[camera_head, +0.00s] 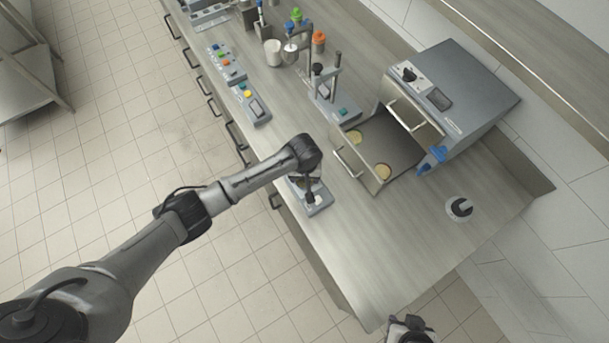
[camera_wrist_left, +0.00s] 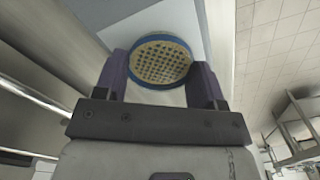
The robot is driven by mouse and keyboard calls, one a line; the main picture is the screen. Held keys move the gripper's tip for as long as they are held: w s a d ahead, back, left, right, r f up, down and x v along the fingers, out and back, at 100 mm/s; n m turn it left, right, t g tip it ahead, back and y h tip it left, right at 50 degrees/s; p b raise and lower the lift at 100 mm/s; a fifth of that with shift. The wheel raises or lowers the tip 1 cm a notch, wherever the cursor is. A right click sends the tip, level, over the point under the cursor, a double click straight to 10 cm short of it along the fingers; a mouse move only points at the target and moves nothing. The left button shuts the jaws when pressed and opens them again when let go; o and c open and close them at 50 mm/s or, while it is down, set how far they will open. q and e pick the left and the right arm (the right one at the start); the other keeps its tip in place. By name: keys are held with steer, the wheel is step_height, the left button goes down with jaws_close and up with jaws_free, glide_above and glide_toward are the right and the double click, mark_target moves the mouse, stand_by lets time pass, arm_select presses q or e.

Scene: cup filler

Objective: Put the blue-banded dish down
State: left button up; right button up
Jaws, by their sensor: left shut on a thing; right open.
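The blue-banded dish (camera_wrist_left: 160,62) is round, with a blue rim and a beige, dotted face, in the left wrist view. My left gripper (camera_wrist_left: 163,85) is shut on it, with a finger at each side. In the head view my left arm hangs over a small grey device (camera_head: 319,203) at the counter's front edge. The arm's wrist hides most of the left gripper there, and I cannot make out the dish. I cannot tell whether the dish touches anything below. My right gripper (camera_head: 410,328) is open at the bottom edge, beyond the counter's end, partly cut off.
An open drawer (camera_head: 348,160) under a grey oven-like machine (camera_head: 455,95) holds two yellowish discs. A round grey fixture (camera_head: 460,208) sits to the right. A button panel (camera_head: 254,104), white cup (camera_head: 272,52) and bottles stand further back. The near counter (camera_head: 375,255) is bare.

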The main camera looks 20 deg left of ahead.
arm_select(q)
steer(key=shift+f, duration=0.2)
steer(key=o, duration=0.9)
step_height(320, 180, up, 12)
steer(key=p, duration=0.1)
steer(key=shift+r, duration=0.2)
